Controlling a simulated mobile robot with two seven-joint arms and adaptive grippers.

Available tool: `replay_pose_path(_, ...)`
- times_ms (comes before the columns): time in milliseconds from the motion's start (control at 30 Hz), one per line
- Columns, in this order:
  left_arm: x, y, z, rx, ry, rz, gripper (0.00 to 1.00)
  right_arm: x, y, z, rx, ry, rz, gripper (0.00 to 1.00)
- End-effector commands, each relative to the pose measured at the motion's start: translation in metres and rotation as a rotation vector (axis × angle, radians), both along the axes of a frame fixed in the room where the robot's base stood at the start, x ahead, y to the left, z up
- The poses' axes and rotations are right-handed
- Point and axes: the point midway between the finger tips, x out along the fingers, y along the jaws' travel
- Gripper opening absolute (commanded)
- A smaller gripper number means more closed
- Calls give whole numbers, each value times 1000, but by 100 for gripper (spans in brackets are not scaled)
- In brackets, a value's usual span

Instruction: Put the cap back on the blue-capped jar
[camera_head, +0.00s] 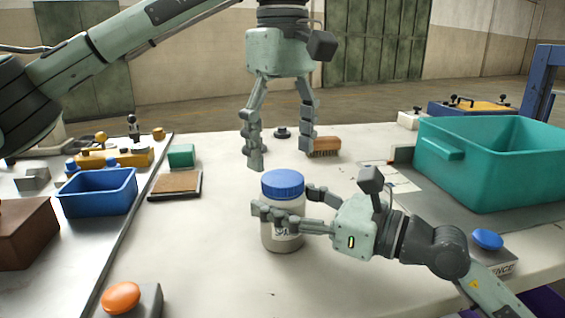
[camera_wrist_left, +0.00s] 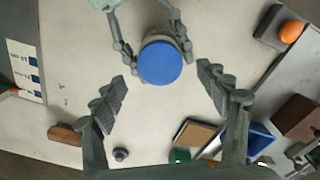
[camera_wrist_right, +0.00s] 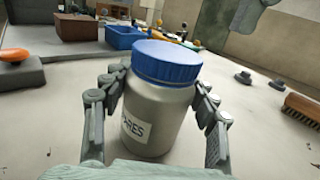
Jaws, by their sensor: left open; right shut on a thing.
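The white jar (camera_head: 283,235) stands upright on the table in the head view, its label partly hidden by a finger. The blue cap (camera_head: 283,184) sits on the jar's mouth and looks level; I cannot tell whether it is screwed tight. In the right wrist view the cap (camera_wrist_right: 167,62) covers the top of the jar (camera_wrist_right: 155,120). My right gripper (camera_head: 287,203) is shut around the jar's body, below the cap. My left gripper (camera_head: 281,159) is open and empty, pointing down above and behind the jar. The left wrist view shows the cap (camera_wrist_left: 160,62) from above, between the spread fingers.
A teal bin (camera_head: 490,165) stands at the right, and a blue bin (camera_head: 97,193) at the left. A brush (camera_head: 325,147) lies behind the jar. A brown pad (camera_head: 175,185) lies left of it. An orange button (camera_head: 121,297) is at front left, a blue button (camera_head: 487,239) at right.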

Motion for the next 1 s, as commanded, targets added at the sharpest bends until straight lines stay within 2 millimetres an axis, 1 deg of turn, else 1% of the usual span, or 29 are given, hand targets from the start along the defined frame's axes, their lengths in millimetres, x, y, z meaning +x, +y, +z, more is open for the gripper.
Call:
replay_pose_path(33,0,0,5,1,-2,2,74,0,0,0,0,0,0,0)
replay_pose_path(100,0,0,9,0,-1,1,74,0,0,0,0,0,0,0)
replay_pose_path(333,0,0,9,0,1,0,74,0,0,0,0,0,0,0)
replay_pose_path(400,0,0,9,0,0,2,71,0,0,0,0,0,0,0)
replay_pose_path(433,0,0,10,0,0,7,71,0,0,0,0,0,0,0)
replay_pose_path(567,0,0,12,1,0,99,71,0,0,0,0,0,0,0)
replay_pose_path(667,0,0,17,3,-1,272,71,0,0,0,0,0,0,0)
replay_pose_path(900,0,0,31,4,-2,849,71,0,0,0,0,0,0,0)
replay_pose_path(1000,0,0,37,4,-2,1061,71,0,0,0,0,0,0,0)
